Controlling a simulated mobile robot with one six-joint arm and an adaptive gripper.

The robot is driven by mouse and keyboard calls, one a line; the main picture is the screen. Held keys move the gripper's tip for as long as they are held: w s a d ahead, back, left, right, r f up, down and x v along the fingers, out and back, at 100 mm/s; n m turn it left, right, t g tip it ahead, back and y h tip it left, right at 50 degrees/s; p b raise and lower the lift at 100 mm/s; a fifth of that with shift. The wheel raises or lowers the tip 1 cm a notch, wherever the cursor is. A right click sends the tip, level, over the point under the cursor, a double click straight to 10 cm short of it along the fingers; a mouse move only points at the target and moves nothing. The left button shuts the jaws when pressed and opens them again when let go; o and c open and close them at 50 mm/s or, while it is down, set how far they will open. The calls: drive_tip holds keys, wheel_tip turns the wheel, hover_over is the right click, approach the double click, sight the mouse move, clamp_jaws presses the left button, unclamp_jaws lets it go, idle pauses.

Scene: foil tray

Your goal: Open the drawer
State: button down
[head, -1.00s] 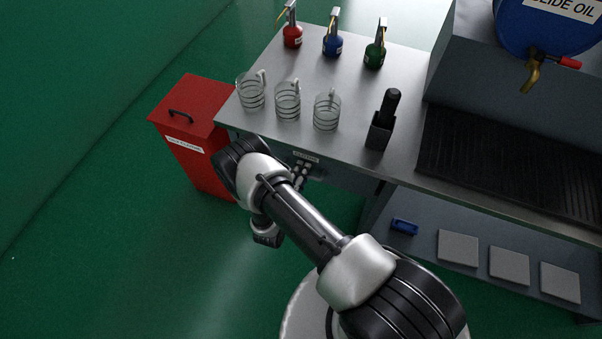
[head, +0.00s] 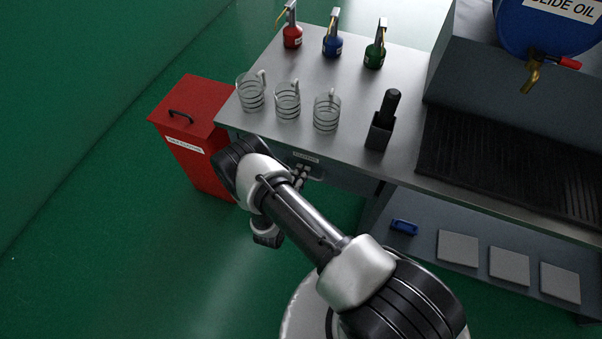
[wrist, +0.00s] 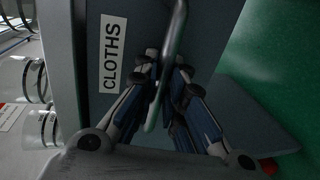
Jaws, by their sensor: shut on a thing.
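The drawer (head: 345,178) is a grey front under the tabletop, with a white label that reads CLOTHS in the wrist view, where the drawer front (wrist: 140,20) also shows. It looks shut, flush under the table edge. Its metal bar handle (wrist: 176,30) runs between my fingers in the wrist view. My gripper (wrist: 166,72) is shut on this handle, one finger on each side of it. In the head view my gripper (head: 302,175) is at the drawer front, partly hidden by my own arm.
Several items stand on the tabletop (head: 235,118): glass mugs (head: 288,102), red, blue and green oil cans, and a black holder (head: 380,133). A red bin (head: 190,130) stands left of the table. A lower shelf (head: 425,240) is at right. Green floor in front is open.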

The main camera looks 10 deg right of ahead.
drive_tip(key=shift+s+a, duration=0.1)
drive_tip(key=f+v, duration=0.2)
drive_tip(key=v, duration=1)
drive_tip(key=s+f+v, duration=0.1)
drive_tip(key=f+v, duration=0.2)
drive_tip(key=v, duration=1)
drive_tip(key=shift+a, duration=0.35)
drive_tip(key=c, duration=1.7)
unclamp_jaws()
drive_tip(key=shift+f, duration=0.1)
drive_tip(key=shift+o, duration=0.2)
drive_tip(key=shift+s, duration=0.1)
drive_tip(key=v, duration=1.2)
